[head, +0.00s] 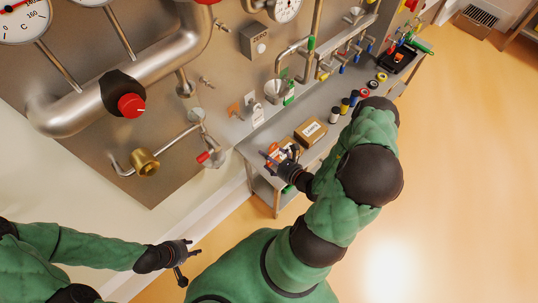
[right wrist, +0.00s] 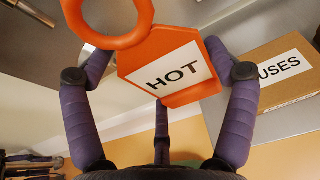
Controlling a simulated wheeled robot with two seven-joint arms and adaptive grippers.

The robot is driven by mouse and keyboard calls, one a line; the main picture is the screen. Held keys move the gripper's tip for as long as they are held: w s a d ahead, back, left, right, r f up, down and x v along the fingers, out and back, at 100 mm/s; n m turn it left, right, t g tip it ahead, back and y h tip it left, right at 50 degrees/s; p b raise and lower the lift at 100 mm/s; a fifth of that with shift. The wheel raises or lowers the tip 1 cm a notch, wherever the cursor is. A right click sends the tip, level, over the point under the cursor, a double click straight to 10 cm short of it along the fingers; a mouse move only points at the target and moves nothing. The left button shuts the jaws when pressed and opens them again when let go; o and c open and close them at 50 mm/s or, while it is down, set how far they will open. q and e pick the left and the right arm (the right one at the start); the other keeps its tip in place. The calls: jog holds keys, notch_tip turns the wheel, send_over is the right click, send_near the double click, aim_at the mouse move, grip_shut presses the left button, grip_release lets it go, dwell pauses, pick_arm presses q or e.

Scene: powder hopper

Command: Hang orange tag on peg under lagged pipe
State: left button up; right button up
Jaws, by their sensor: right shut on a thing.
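The orange tag (right wrist: 180,92) has a white label reading HOT and an orange ring (right wrist: 110,22) at its top. My right gripper (right wrist: 160,72) is shut on the tag, its purple fingers at the tag's sides. The thick silver lagged pipe (head: 150,75) crosses the panel at upper left. A small peg-like fitting (head: 207,82) sticks out right of it; I cannot tell which peg lies under it. My left gripper (head: 188,262) is open and empty.
A cardboard box (head: 310,131) labelled FUSES stands on the bench (head: 272,187), also in the wrist view (right wrist: 288,75). Floor at right is clear.

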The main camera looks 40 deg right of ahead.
pick_arm(q)
jog(key=shift+r+p, duration=0.3)
jog(key=shift+r, duration=0.1)
pick_arm(e)
jog(key=shift+r, duration=0.4)
pick_arm(q)
jog(key=shift+r+p, duration=0.3)
pick_arm(e)
jog(key=s, duration=0.7)
jog(key=shift+s+d, duration=0.2)
jog(key=shift+d, duration=0.05)
dwell(1.0)
